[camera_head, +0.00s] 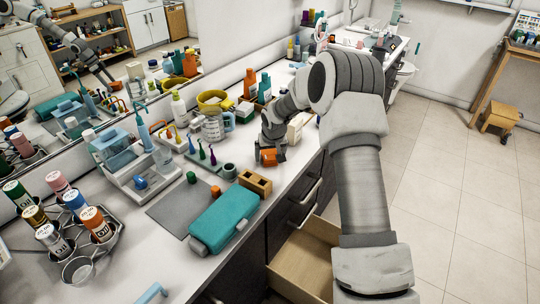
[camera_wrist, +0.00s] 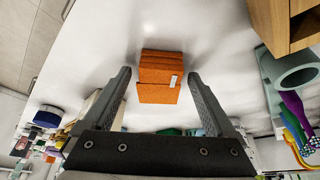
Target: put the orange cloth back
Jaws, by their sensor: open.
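The orange cloth (camera_wrist: 160,77) is a folded block with a small white tag on its right side, lying on the white counter in the wrist view. In the head view the cloth (camera_head: 267,157) shows near the counter's front edge, just below my gripper (camera_head: 272,147). In the wrist view my gripper (camera_wrist: 159,77) is open, with one finger on each side of the cloth and a visible gap on both sides. I cannot tell whether the fingertips are level with the cloth or still above it.
A wooden block with holes (camera_head: 255,182), a grey cup (camera_head: 229,171) and thin toothbrushes (camera_head: 212,156) stand near the cloth. A teal case (camera_head: 224,218) lies closer in. Bottles crowd the mirror side. A drawer (camera_head: 300,265) hangs open below the counter.

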